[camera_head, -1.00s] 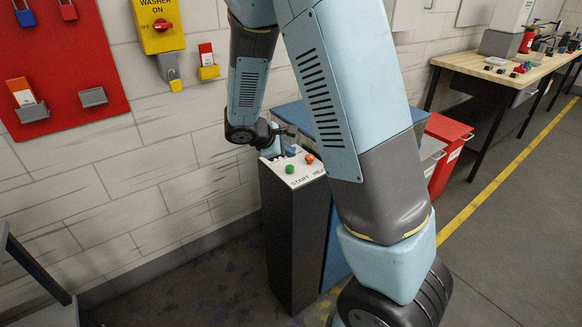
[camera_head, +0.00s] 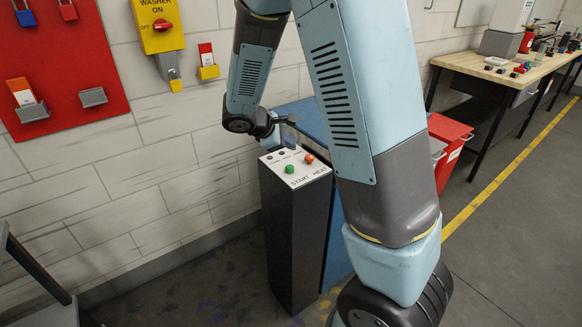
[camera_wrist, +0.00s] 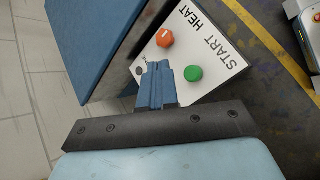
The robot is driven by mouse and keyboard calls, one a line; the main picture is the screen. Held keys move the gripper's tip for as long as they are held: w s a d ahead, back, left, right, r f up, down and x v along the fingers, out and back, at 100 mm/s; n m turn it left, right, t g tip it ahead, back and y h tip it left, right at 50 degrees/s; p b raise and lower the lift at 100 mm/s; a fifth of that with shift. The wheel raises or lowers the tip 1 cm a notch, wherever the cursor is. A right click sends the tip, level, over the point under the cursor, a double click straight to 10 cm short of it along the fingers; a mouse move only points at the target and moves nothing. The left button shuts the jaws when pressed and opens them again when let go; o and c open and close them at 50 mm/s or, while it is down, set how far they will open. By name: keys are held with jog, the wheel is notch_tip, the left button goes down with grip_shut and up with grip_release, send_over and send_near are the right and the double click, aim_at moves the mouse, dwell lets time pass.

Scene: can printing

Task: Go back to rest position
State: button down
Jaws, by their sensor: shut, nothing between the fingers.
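My gripper (camera_wrist: 156,84) is shut and empty in the wrist view. Its fingers lie together over the lower edge of the white control panel, beside the buttons. The black pedestal (camera_head: 290,240) carries the white panel with a green button (camera_head: 289,169) and an orange button (camera_head: 309,159). In the wrist view the green button (camera_wrist: 193,73) and the orange button (camera_wrist: 165,38) are both clear of the fingers.
A blue box (camera_head: 300,112) stands right behind the pedestal. A red bin (camera_head: 447,150) is to its right. The wall holds a yellow washer switch (camera_head: 160,25) and a red lock board (camera_head: 60,85). A wooden workbench (camera_head: 505,70) stands at the far right.

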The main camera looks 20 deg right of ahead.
jog(key=s+r+m+t+y, duration=0.1)
jog(key=s+r+m+y, duration=0.3)
jog(key=s, duration=0.9)
jog(key=s+d+r+m+y, duration=0.1)
jog(key=s+r+m+y, duration=0.3)
jog(key=s+r+m, duration=0.5)
jog(key=s+r, duration=0.5)
jog(key=r, duration=0.1)
jog(key=shift+s+d+r+m+t, duration=0.2)
jog(key=shift+s+m+t, duration=0.1)
jog(key=shift+m+t, duration=0.1)
